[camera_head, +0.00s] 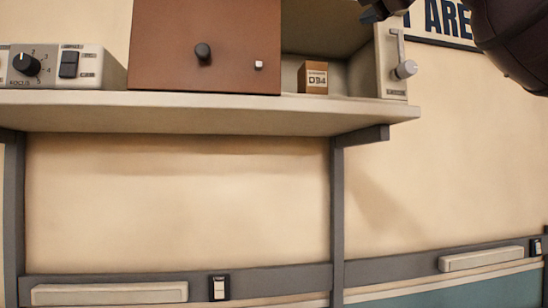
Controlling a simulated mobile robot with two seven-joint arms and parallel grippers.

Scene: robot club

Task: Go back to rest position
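My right arm, dark, comes in at the top right corner. A dark part of my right gripper (382,9) shows at the top edge, in front of the upper right end of the shelf unit. Most of it is cut off by the frame, so I cannot tell whether it is open or shut. My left gripper is not in view.
A cream shelf (210,113) holds a brown panel (205,45) with a knob, a small box (313,78) marked D94 and a control box (70,66). A panel with a lever (404,68) stands at the right end. The wall below is clear above a grey rail (265,282).

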